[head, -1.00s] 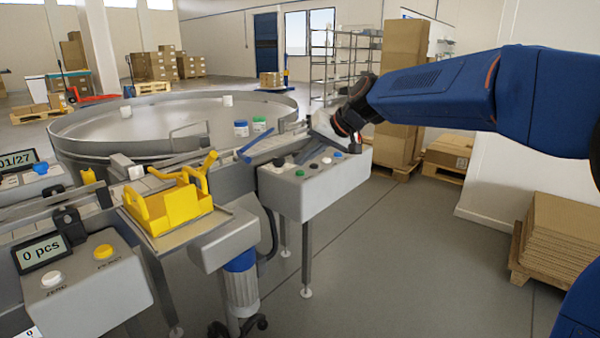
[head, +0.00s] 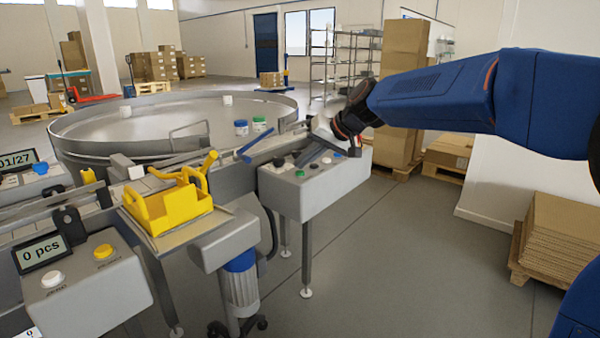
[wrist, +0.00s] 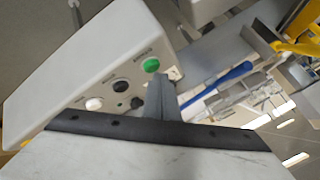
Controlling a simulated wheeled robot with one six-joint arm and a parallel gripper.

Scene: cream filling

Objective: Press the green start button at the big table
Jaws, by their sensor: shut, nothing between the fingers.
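The green button (head: 299,174) sits on the sloped top of a light grey control box (head: 318,193) at the side of the big round table (head: 85,145). Black, white and blue buttons share that box. My gripper (head: 305,157) is shut and empty, tilted down over the box, just behind the green button in the head view. In the wrist view the green button (wrist: 151,65) shows just beyond the tip of my shut gripper (wrist: 160,82). They look close but apart; I cannot tell the exact gap.
A blue-handled tool (head: 252,148) lies beside the box, near two small jars, blue-lidded (head: 241,128) and green-lidded (head: 259,124). A yellow bin (head: 168,209) stands to the left on a metal ledge. The floor right of the box is clear; stacked cartons (head: 403,90) stand behind.

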